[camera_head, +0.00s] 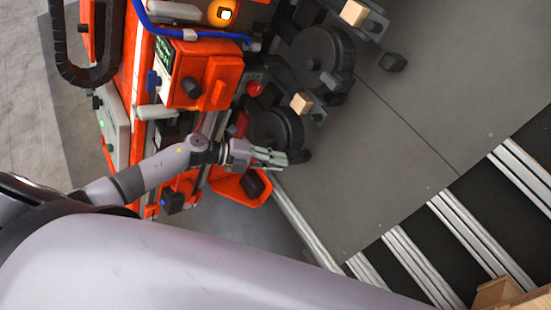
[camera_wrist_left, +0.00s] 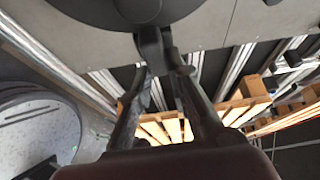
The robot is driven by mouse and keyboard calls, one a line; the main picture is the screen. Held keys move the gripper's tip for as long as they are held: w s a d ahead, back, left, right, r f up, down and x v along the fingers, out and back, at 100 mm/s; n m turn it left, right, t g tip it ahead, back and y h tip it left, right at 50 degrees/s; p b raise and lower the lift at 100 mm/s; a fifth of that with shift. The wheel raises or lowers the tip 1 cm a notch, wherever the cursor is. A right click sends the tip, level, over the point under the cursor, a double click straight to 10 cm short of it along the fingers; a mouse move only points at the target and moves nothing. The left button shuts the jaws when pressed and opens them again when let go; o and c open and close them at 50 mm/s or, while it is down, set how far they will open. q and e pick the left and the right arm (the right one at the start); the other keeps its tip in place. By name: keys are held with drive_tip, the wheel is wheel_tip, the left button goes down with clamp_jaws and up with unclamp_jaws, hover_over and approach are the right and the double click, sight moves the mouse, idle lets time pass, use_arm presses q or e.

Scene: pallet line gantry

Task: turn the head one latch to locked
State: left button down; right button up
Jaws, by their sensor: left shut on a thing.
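My left gripper (camera_head: 275,158) reaches in from the left in the head view, beside the lower black round head (camera_head: 272,128). In the left wrist view my left gripper (camera_wrist_left: 163,66) has its fingertips shut on a dark latch lever (camera_wrist_left: 151,46) that hangs below a dark round body (camera_wrist_left: 145,10). A small dark end of the latch (camera_head: 305,156) shows just past the fingertips in the head view. The fingers hide part of the latch, and I cannot read a locked mark. My right gripper is not in view.
A second black round head (camera_head: 320,55) sits above the first. The orange machine (camera_head: 205,80) with a blue hose (camera_head: 190,33) stands at left. Metal rails (camera_head: 465,233) run at the lower right, with a wooden pallet (camera_head: 497,293). Grey floor plates (camera_head: 400,140) are clear.

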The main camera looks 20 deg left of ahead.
use_arm(q)
drive_tip(key=shift+f+m, duration=0.1)
drive_tip(key=shift+m, duration=0.3)
drive_tip(key=c, duration=1.5)
unclamp_jaws()
drive_tip(key=v, duration=1.2)
drive_tip(key=shift+d+r, duration=0.1)
drive_tip(key=shift+r, duration=0.2)
